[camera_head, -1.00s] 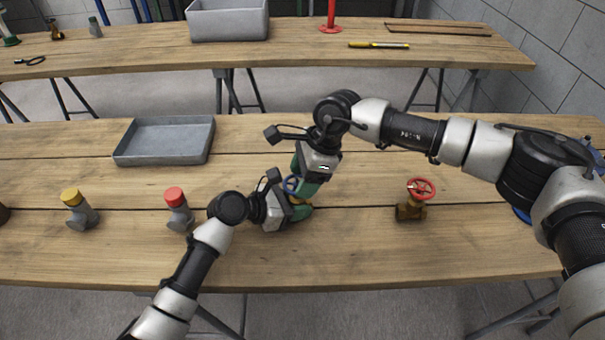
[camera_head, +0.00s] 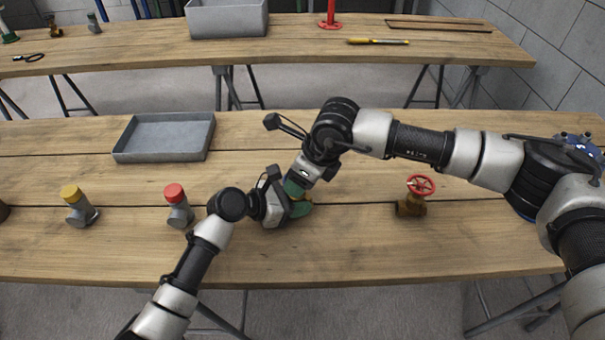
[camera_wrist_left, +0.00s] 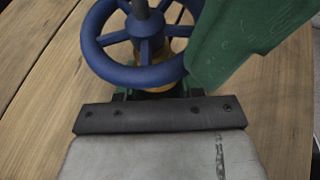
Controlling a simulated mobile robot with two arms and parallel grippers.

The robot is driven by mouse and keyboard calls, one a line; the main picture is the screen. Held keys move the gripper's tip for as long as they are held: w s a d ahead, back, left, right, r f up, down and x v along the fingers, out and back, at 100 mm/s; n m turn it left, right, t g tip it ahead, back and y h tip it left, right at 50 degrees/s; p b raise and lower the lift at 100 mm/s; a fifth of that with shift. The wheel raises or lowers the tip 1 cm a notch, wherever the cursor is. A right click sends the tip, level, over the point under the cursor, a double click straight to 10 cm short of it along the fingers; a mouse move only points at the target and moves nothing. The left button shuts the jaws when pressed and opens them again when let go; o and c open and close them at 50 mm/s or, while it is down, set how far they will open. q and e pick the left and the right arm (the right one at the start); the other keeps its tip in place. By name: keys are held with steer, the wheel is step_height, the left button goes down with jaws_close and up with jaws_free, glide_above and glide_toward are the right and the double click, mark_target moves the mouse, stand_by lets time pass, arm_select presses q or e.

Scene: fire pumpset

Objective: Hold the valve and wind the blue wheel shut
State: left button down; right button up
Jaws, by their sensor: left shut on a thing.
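The valve with the blue wheel (camera_wrist_left: 140,72) stands on the near bench, and its brass body (camera_wrist_left: 176,50) shows in part under the wheel in the left wrist view. My left gripper (camera_head: 297,208) is shut on the valve body, low down beside the bench top. My right gripper (camera_head: 298,187) points down over the valve from the upper right and hides the wheel in the head view. A green finger (camera_wrist_left: 240,40) of it lies against or just over the wheel's right rim in the left wrist view. Its other finger is not clear, so its opening cannot be told.
A brass valve with a red wheel (camera_head: 411,204) stands to the right on the near bench (camera_head: 360,245). A red-capped fitting (camera_head: 177,207) and a yellow-capped fitting (camera_head: 77,208) stand to the left. A grey tray (camera_head: 163,157) lies behind them.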

steer(key=shift+w, duration=0.1)
stand_by(0.3)
steer(key=o, duration=0.9)
steer(key=shift+o, duration=0.2)
steer(key=v, duration=1.2)
steer(key=shift+d, duration=0.1)
